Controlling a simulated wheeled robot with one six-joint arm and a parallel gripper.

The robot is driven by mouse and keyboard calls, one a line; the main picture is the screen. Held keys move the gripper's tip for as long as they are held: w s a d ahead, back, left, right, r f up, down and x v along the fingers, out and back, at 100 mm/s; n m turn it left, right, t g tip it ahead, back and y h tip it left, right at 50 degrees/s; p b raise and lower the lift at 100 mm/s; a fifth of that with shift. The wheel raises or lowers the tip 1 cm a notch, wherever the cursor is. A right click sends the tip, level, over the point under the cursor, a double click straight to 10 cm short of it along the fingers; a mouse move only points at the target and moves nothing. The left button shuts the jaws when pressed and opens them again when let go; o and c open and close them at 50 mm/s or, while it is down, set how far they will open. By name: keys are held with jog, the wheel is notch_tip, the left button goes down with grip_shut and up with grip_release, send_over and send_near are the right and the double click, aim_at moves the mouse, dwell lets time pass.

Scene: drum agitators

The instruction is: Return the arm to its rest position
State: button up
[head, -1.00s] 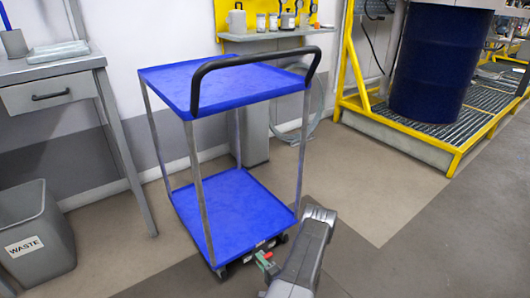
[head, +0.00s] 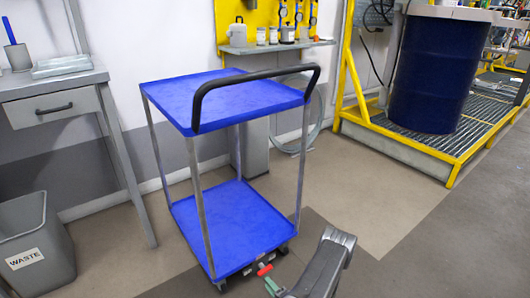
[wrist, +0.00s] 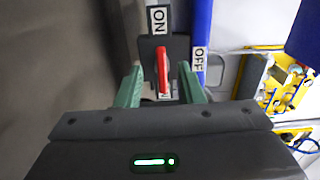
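My gripper (wrist: 162,90) is open in the wrist view, with its two green fingers apart. A red lever (wrist: 163,68) on a dark switch plate shows between and beyond the fingers, upright toward the ON label (wrist: 158,19). The OFF label (wrist: 199,60) is at its right. I cannot tell how far the fingertips are from the lever. In the head view my gripper (head: 273,287) is at the bottom, just below the red lever (head: 265,270), near the front lower edge of the blue trolley (head: 235,225). My grey arm reaches in from the bottom edge.
The trolley's posts and black handle (head: 255,76) rise just behind my gripper. A grey waste bin (head: 35,245) and workbench (head: 50,80) stand at left. A dark blue drum (head: 435,75) stands on a yellow-edged grate platform (head: 425,150) at right. Floor between trolley and platform is clear.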

aim_at(261, 275)
jog(key=p+v, duration=0.1)
jog(key=v, duration=0.6)
jog(key=b+x, duration=0.4)
jog(key=x, duration=1)
jog(key=shift+w+a+f, duration=0.1)
jog(key=shift+a, duration=0.05)
jog(key=shift+r+m, duration=0.3)
jog(key=shift+m, duration=0.5)
jog(key=shift+d+r+m, duration=0.1)
jog(key=shift+r+m, duration=0.1)
jog(key=shift+m, duration=0.6)
jog(key=shift+d+r+m, duration=0.1)
jog(key=shift+r+m, duration=0.1)
jog(key=shift+m, duration=0.6)
